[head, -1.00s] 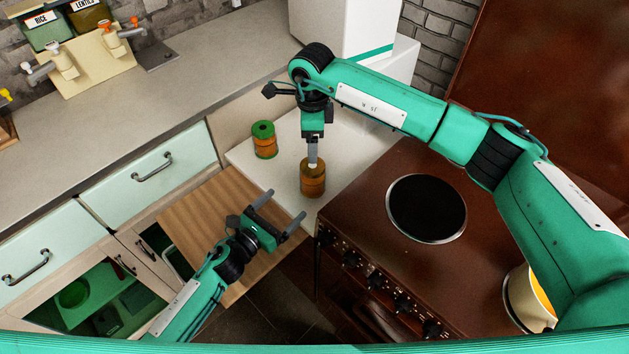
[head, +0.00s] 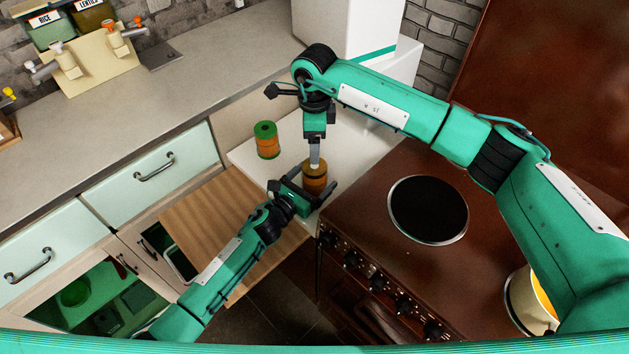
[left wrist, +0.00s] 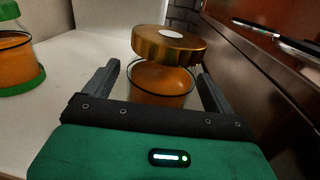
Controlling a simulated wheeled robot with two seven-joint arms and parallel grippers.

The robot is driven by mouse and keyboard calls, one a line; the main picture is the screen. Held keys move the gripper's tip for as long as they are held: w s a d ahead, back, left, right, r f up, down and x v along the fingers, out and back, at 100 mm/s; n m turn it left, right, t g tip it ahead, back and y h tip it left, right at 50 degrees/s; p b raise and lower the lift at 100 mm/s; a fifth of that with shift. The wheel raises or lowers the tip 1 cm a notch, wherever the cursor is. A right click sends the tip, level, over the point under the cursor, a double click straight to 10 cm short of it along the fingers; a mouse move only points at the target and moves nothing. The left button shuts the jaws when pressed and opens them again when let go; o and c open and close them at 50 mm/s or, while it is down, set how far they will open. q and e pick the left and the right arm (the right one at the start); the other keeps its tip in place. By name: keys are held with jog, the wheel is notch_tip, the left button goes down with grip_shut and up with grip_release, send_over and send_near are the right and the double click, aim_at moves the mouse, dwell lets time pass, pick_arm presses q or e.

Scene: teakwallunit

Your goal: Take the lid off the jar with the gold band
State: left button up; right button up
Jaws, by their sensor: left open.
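The jar (head: 315,185) with orange contents and a gold-brown lid (left wrist: 165,47) stands upright on the white counter beside the stove. A second jar (head: 267,140) with green ends stands behind left.
The brown stove (head: 360,225) with a black burner is right of the jar, a pot (head: 525,305) at its front right. A wooden board (head: 205,215) juts out below my left arm. The grey worktop (head: 90,130) is mostly clear.

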aim_at(315, 166)
pick_arm(q)
grip_shut()
pick_arm(e)
jog(key=m, duration=2)
jog(key=shift+m, duration=0.3)
jog(key=m, duration=0.6)
jog(key=shift+f, duration=4)
